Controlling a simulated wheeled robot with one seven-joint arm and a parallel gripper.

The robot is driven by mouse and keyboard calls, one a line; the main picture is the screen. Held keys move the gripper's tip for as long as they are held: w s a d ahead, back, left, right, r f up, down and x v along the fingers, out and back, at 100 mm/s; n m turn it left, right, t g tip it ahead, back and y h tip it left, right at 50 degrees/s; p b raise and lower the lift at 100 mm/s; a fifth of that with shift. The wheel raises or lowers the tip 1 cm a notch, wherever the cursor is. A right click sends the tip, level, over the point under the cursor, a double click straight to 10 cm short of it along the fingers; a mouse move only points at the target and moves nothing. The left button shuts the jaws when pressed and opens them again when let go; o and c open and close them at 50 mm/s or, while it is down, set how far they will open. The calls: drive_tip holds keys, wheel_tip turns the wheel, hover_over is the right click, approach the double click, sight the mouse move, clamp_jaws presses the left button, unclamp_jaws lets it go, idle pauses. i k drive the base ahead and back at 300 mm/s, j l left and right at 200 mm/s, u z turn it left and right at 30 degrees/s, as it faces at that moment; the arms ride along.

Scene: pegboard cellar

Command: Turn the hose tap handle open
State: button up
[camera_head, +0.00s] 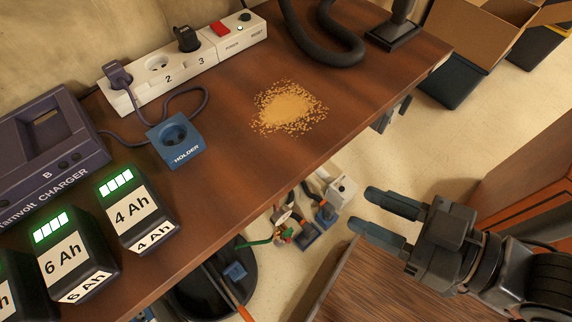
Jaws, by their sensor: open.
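My gripper (360,206) is at the right, in front of the workbench edge, with its two blue-grey fingers apart and nothing between them. It points left. Below the bench edge, left of my gripper, a small cluster of fittings shows, with a green hose (258,241) running to it. A small red and green part (288,233) there may be the hose tap. It is too small to tell its handle or which way the handle is turned. My gripper is apart from it.
The workbench (215,215) carries a power strip (190,62), a blue holder (176,140), a charger (45,150), several batteries (135,208) and a sawdust pile (288,106). A black tub (205,292) stands below. A wooden surface (375,285) lies under my gripper. Open boxes (480,30) stand at the back right.

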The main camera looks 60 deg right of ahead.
sight(288, 234)
drive_tip(key=k+j+z, duration=0.15)
drive_tip(key=k+j, duration=0.15)
drive_tip(key=k, duration=0.15)
drive_tip(key=k+j+z, duration=0.15)
drive_tip(key=k, duration=0.25)
drive_tip(key=k+j+z, duration=0.15)
drive_tip(key=k, duration=0.35)
drive_tip(key=i+j, duration=0.05)
drive_tip(key=j, duration=0.05)
